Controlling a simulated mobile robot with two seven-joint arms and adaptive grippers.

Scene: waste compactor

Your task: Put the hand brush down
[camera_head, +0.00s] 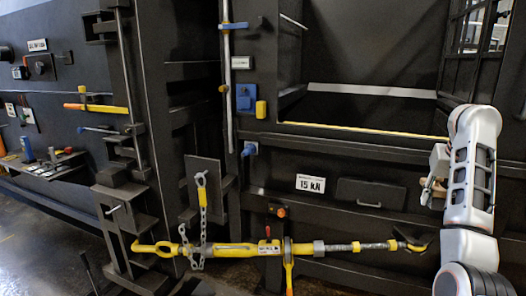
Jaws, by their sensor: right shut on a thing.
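My right arm rises at the right edge, and my right gripper (436,181) is on its left side, in front of the dark machine front. It is shut on a small tan, wood-coloured piece, which looks like part of the hand brush (432,188). The arm and gripper hide most of the brush, so its bristles and full tilt cannot be told. The brush appears held up, to the right of the dark handle plate. My left gripper is out of view.
A yellow turnbuckle bar (235,249) with a chain (202,210) spans the lower front. The machine's open hopper (370,108) has a yellow-edged sill. A small tool shelf (50,166) is at the left. A "15 kN" label (310,184) sits beside a dark handle plate (371,192).

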